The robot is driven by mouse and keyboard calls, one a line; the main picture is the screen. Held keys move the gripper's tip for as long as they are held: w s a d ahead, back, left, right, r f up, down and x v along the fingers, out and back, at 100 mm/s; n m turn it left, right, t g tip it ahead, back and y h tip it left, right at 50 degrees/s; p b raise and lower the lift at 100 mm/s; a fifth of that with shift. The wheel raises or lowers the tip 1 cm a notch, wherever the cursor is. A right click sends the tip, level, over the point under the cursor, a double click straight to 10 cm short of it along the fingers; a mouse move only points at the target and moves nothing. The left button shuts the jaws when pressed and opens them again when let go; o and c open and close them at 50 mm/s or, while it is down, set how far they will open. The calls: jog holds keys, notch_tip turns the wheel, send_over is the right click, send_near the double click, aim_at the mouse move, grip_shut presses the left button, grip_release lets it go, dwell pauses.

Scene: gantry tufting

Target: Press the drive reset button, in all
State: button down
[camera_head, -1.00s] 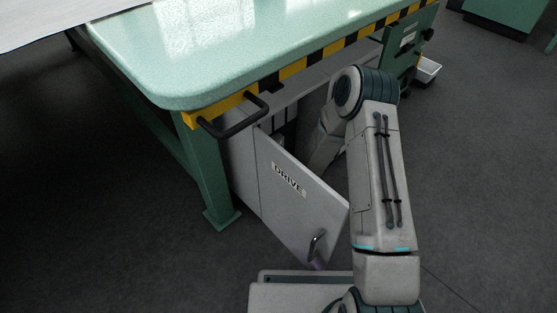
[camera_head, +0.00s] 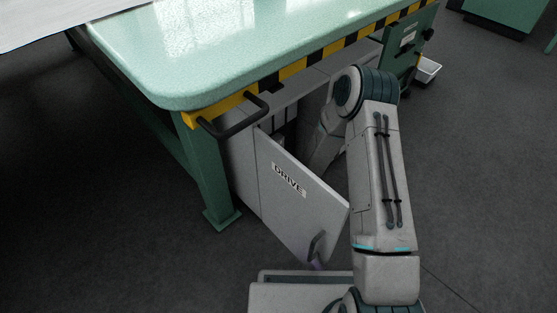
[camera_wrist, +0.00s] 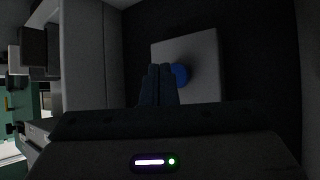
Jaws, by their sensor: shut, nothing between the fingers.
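The drive cabinet's grey door (camera_head: 297,203), with a DRIVE label (camera_head: 289,180), stands open under the table in the head view. In the wrist view a blue round button (camera_wrist: 180,74) sits on a pale square plate (camera_wrist: 204,48) inside the dark cabinet. My gripper (camera_wrist: 158,70) is shut and empty, its fingertips just left of the button and overlapping its edge in the picture. I cannot tell whether they touch it. In the head view my gripper is hidden behind my arm and the table.
The green table top (camera_head: 230,50) overhangs the cabinet, with a yellow-and-black striped edge and a black handle (camera_head: 236,123). A green table leg (camera_head: 211,180) stands left of the door. Open floor lies to the right.

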jog(key=shift+w+a, duration=0.1)
dwell(0.7)
jog(key=shift+w+a, duration=0.2)
jog(key=shift+w+a, duration=0.35)
dwell(1.2)
jog(key=shift+d, duration=0.1)
jog(key=shift+s+d, duration=0.5)
jog(key=shift+s, duration=0.15)
jog(key=shift+d, duration=0.1)
jog(key=s+d, duration=0.3)
jog(key=shift+s+d, duration=0.2)
jog(key=shift+s, duration=0.05)
jog(key=shift+r, duration=0.15)
dwell(0.7)
